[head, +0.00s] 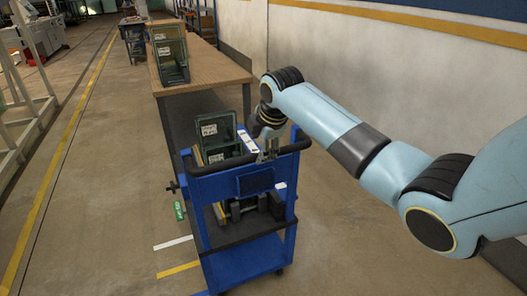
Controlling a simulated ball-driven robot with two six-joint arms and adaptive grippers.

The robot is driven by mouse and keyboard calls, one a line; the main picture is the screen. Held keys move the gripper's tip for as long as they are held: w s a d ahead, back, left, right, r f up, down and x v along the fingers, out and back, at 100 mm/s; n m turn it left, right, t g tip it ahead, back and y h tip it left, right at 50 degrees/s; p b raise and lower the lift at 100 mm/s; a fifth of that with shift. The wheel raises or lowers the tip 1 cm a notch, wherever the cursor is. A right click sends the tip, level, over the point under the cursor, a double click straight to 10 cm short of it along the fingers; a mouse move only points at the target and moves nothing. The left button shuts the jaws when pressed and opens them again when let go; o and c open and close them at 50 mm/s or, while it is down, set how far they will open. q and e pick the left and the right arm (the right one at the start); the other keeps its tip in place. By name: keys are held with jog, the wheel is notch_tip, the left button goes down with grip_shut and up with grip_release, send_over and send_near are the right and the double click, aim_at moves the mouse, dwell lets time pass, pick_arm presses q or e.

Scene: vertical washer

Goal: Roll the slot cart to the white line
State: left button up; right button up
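The blue slot cart (216,188) stands upright on the floor at the lower middle of the head view, with a black handle bar (230,163) along its near top edge. Green bins stand in its top, and dark items lie on its lower shelf. A short white line (173,243) lies on the floor just left of the cart's lower part; the cart may hide more of it. My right gripper (267,154) reaches down to the right part of the handle bar. Its fingers are at the bar, but whether they are closed around it is unclear. My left gripper is out of view.
A yellow floor line (178,269) lies nearer than the white one. A wooden bench (208,68) with green bins (170,55) stands behind the cart. A small green object (179,210) is left of the cart. The left floor is open; a wall runs along the right.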

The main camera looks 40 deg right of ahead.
aim_at(256, 155)
jog(key=b+x, duration=0.5)
jog(key=x, duration=0.1)
jog(key=shift+w+f, duration=0.1)
jog(key=shift+f, duration=0.25)
jog(key=shift+w+d+f+b, duration=0.1)
jog(key=shift+w+f+b, duration=0.2)
jog(key=shift+b, duration=0.25)
jog(key=shift+c, duration=0.2)
grip_shut()
jog(key=shift+w, duration=0.15)
